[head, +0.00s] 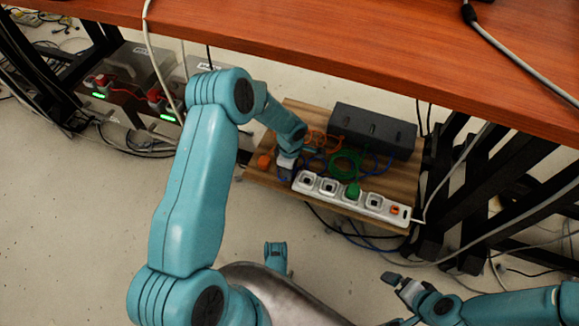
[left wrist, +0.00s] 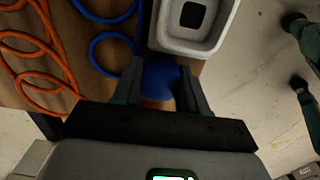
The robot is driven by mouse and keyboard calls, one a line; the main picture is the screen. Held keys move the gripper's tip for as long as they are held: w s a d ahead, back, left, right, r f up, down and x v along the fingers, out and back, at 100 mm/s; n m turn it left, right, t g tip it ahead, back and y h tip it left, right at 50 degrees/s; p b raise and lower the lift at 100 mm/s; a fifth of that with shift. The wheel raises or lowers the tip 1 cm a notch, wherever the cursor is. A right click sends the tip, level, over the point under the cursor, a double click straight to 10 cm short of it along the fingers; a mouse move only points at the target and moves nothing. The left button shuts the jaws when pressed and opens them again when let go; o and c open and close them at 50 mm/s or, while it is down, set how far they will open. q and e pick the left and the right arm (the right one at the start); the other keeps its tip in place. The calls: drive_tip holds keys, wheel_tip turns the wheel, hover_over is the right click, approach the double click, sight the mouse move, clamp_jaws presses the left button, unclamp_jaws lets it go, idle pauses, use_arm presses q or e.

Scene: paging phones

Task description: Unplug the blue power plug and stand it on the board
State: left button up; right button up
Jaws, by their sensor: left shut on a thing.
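The white power strip (head: 325,188) lies along the front of the wooden board (head: 406,180); its end with an empty socket shows in the left wrist view (left wrist: 214,32). My left gripper (head: 286,169) is at the left end of the strip. In the left wrist view it is shut on the blue plug (left wrist: 160,78), which is beside the strip's end and out of the socket. Whether the plug touches the board is hidden. A blue cable (left wrist: 105,38) lies on the board. My right gripper (head: 398,284) is open and empty, low at the right.
A green plug (head: 352,191) sits in the strip. An orange plug (head: 264,161) stands at the board's left edge. Orange cable (left wrist: 45,45) and green cable (head: 343,165) coil behind the strip. A black box (head: 372,130) is at the back. The table (head: 400,55) overhangs.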

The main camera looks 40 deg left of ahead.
use_arm(q)
drive_tip(key=shift+f, duration=0.5)
drive_tip(key=o, duration=1.2)
drive_tip(key=shift+r, duration=0.1)
